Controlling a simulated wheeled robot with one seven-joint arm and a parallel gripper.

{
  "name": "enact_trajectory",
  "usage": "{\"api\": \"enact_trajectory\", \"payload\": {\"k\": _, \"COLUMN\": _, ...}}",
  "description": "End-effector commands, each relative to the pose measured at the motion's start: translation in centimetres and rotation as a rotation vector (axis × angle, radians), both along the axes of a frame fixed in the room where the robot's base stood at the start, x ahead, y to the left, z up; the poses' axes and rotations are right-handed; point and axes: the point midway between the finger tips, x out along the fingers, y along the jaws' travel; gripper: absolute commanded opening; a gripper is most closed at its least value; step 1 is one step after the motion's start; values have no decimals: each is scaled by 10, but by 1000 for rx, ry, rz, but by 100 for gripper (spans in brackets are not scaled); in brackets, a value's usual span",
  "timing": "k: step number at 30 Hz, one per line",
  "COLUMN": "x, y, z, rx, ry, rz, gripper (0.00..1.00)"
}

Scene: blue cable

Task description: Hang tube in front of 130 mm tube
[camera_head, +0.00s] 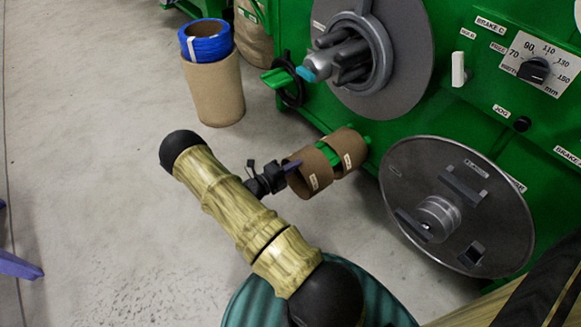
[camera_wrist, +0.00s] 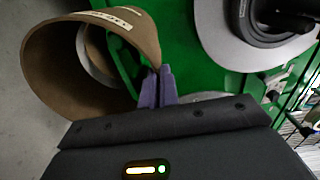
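A brown cardboard tube (camera_head: 313,181) with a small white label is at my gripper (camera_head: 291,167), just left of a second brown tube (camera_head: 352,143). The second tube is around a green holder on the machine's side. Its label is too small to read. In the wrist view, my purple fingers (camera_wrist: 157,88) are close together on the wall of the near tube (camera_wrist: 62,58), whose open end faces the camera. Green shows between the two tubes in the head view. I cannot tell whether the holder passes into the near tube.
The green machine (camera_head: 425,105) carries a large grey disc (camera_head: 400,35), a lower disc (camera_head: 405,165) and a dial panel (camera_head: 555,65). A tall cardboard tube (camera_head: 213,90) with a blue roll (camera_head: 206,42) stands on the floor at upper left.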

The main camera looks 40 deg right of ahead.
Motion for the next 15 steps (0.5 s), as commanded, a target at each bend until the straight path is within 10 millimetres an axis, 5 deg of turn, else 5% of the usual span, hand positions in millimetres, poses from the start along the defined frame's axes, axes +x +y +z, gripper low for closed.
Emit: {"api": "enact_trajectory", "payload": {"k": 15, "x": 1, "y": -21, "z": 0, "rx": 0, "ry": 0, "rz": 0, "gripper": 0}}
